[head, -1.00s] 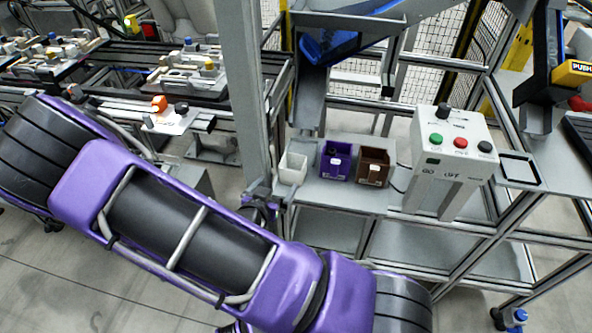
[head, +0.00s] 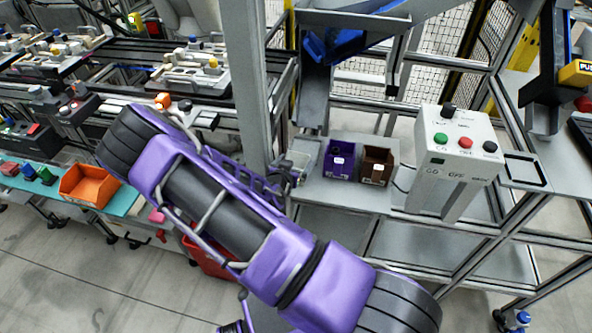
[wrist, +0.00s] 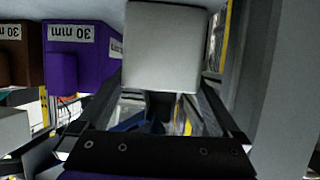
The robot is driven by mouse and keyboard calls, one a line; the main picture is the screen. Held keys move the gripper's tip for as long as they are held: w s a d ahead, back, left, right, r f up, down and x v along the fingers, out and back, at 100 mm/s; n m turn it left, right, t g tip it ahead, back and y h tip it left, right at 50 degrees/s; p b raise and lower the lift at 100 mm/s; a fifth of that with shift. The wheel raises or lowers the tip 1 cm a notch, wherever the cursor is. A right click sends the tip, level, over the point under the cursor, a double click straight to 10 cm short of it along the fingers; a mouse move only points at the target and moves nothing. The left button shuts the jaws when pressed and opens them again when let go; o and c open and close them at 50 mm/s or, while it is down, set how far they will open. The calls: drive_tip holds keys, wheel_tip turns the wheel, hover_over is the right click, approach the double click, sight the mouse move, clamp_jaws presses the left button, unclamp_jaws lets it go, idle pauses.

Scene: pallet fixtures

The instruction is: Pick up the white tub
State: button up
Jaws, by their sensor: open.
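The white tub (wrist: 162,45) fills the upper middle of the wrist view, with a plain pale face. My gripper (wrist: 160,97) is open there, one finger at each side of the tub's lower part; I cannot tell whether either finger touches it. In the head view my gripper (head: 293,170) is at the left end of the shelf, beside the post. It covers much of the tub's place, so the tub is hard to make out there.
A purple bin (head: 339,160) and a brown bin (head: 375,166) stand right of the tub on the grey shelf. A control box (head: 455,155) with buttons stands further right. A grey post (head: 252,80) rises close by my arm. An orange bin (head: 90,186) is at left.

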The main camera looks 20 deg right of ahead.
drive_tip(key=shift+w+d+f, duration=0.2)
drive_tip(key=shift+w+d, duration=0.1)
drive_tip(key=shift+w, duration=0.05)
drive_tip(key=shift+c, duration=0.2)
drive_tip(key=c, duration=0.9)
drive_tip(key=shift+c, duration=0.4)
drive_tip(key=shift+r, duration=0.15)
